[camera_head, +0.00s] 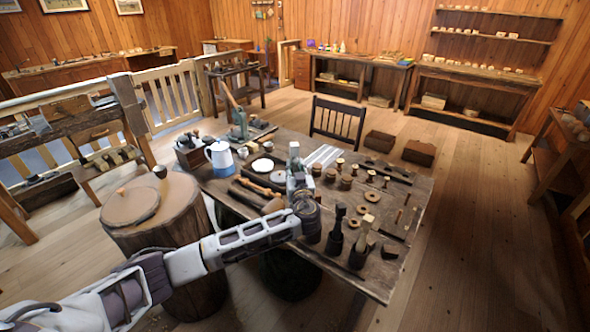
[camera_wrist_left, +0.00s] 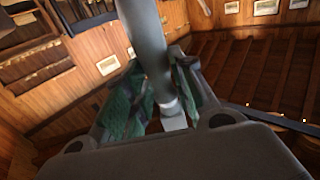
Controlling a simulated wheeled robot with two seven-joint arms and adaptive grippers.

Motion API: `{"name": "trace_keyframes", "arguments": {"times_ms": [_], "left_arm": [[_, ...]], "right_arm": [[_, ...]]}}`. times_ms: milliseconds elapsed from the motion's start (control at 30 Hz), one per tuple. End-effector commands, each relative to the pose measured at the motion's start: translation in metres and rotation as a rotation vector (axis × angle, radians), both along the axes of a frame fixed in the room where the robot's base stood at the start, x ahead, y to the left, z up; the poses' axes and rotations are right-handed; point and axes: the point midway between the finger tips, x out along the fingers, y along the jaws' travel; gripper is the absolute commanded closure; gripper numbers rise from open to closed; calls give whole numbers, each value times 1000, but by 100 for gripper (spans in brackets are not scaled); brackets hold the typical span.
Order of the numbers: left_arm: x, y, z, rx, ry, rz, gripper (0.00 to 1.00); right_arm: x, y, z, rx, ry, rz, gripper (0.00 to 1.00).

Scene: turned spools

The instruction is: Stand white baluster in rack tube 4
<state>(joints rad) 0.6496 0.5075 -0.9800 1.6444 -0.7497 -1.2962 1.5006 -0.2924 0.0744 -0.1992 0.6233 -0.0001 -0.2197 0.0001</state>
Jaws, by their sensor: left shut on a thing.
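In the wrist view a smooth grey-white rod, likely the white baluster (camera_wrist_left: 146,38), stands between the green-padded fingers of my left gripper (camera_wrist_left: 155,105), which is shut on it. Its far end runs out of the top of the picture. In the head view my left gripper (camera_head: 298,180) is over the middle of the table, and its arm hides part of the tabletop. Several pale parallel bars (camera_head: 322,155) lie just behind and right of it; I cannot tell whether they are the rack's tubes. No tube number is legible. My right gripper is not in view.
The wooden table (camera_head: 375,285) is crowded with small spools, rings and dark tools. A white and blue pot (camera_head: 220,157) stands at its left. A round stump (camera_head: 180,235) is left of the table, and a black chair (camera_head: 337,122) stands behind it. Floor to the right is clear.

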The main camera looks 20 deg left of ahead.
Motion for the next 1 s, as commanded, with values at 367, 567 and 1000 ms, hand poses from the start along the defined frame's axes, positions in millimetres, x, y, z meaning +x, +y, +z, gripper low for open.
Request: {"name": "trace_keyframes", "arguments": {"times_ms": [367, 567, 1000], "left_arm": [[0, 0, -1, 0, 0, 0, 100], [0, 0, -8, 0, 0, 0, 100], [0, 0, -32, 1, 0, 1, 100]], "right_arm": [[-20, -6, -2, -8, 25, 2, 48], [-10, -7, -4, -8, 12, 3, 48], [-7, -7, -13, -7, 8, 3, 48]]}}
